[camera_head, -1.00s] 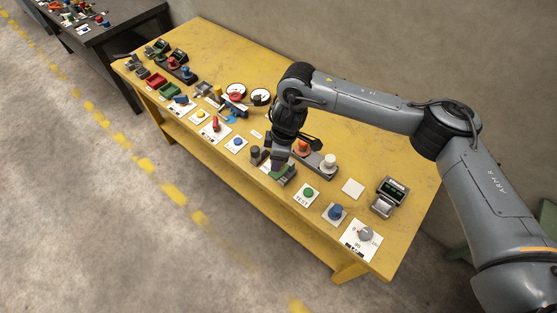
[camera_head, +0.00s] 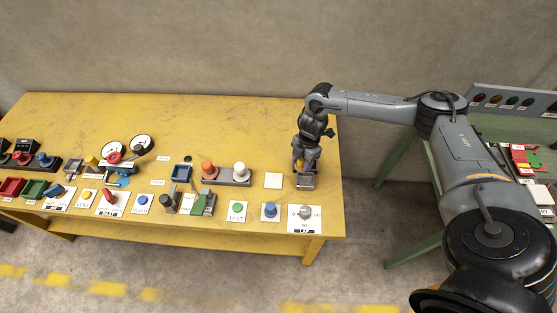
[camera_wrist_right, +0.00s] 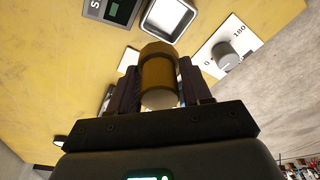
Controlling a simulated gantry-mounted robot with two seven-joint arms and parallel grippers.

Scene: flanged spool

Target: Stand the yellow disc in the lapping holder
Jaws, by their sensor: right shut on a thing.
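My right gripper (camera_head: 302,168) is shut on the yellow disc (camera_wrist_right: 158,72). In the right wrist view the disc is a thick, golden-yellow round piece between the two dark fingers, with its paler end towards the camera. In the head view the gripper points down over the grey device with a display and a square pan (camera_head: 306,182) at the table's right end. The wrist view shows that pan (camera_wrist_right: 168,16) just beyond the disc; I cannot tell whether they touch. I cannot tell for sure which fixture is the lapping holder. My left gripper is not in view.
A dial plate (camera_head: 305,216) lies in front of the device, and a blank white plate (camera_head: 273,180) lies to its left. The back of the yellow table (camera_head: 220,120) is clear.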

